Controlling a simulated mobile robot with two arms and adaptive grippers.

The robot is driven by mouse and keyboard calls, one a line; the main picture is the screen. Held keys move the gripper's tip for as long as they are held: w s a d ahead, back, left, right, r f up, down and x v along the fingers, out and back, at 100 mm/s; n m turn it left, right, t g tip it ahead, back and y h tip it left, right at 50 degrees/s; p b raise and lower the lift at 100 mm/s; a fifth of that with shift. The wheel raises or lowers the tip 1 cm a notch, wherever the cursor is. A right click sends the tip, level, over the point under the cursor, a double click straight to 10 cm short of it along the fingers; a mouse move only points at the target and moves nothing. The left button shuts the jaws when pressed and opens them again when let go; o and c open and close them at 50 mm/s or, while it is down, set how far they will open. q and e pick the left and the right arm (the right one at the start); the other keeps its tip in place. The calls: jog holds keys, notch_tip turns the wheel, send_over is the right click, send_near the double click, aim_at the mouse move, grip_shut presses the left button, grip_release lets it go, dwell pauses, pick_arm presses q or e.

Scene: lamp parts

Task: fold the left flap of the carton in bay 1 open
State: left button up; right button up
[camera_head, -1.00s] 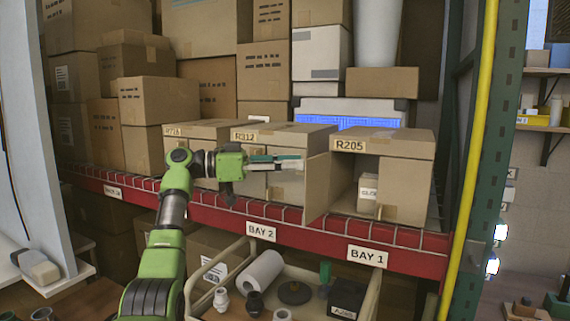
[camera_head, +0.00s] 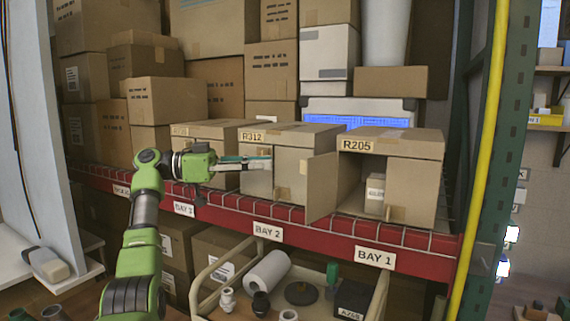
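The carton (camera_head: 411,146) labelled R205 stands in bay 1 on the red-edged shelf. Its left flap (camera_head: 321,187) stands swung out toward me, and the left half of its front is open. Its right flap (camera_head: 410,194) covers the right half. A small white box (camera_head: 375,192) shows inside. My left gripper (camera_head: 262,163) is in front of the R312 carton (camera_head: 297,134) in bay 2, left of the flap and apart from it. Its fingers point right and look empty; their gap is not clear. My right gripper is not in view.
The red shelf beam (camera_head: 325,240) with wire mesh runs below the cartons. A yellow pole (camera_head: 487,150) and green rack post stand right of bay 1. Below, a cart (camera_head: 207,280) holds a white roll, small pots and a dark box. Stacked cartons fill the back.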

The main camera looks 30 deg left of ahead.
pick_arm(q)
jog(key=shift+v, duration=1.5)
jog(key=shift+s, duration=0.2)
jog(key=shift+w, duration=0.1)
